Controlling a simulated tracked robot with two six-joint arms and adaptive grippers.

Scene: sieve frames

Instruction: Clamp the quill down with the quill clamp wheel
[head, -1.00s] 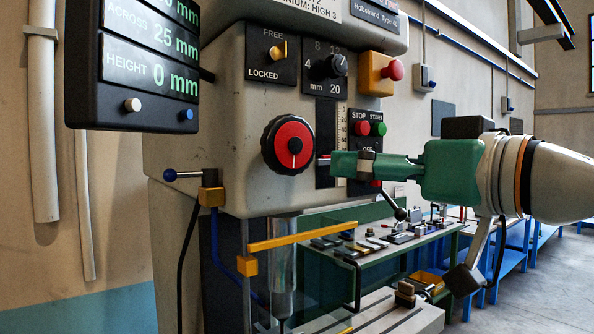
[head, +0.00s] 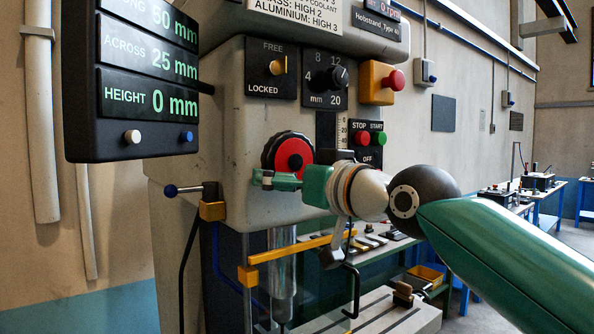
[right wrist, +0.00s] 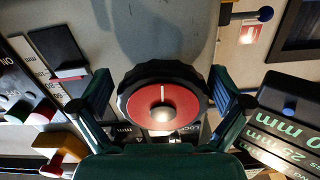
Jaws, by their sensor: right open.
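The quill clamp wheel (head: 291,154), a red disc with a black knurled rim, is on the front of the grey machine head. In the right wrist view the wheel (right wrist: 140,110) fills the middle, its white mark pointing to the top of the picture. My right gripper (head: 264,178) is in front of the wheel's lower part in the head view, hiding some of it. In the right wrist view its open fingers (right wrist: 160,88) stand on either side of the rim; contact cannot be told. The quill (head: 283,268) is a bright metal cylinder below the head. My left gripper is not in view.
A FREE/LOCKED panel (head: 271,68) with an orange pointer is above the wheel. A size knob (head: 326,76), an emergency stop (head: 388,82) and STOP/START buttons (head: 367,139) are to its right. A blue-knobbed lever (head: 188,189) and a readout box (head: 148,90) are to its left.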

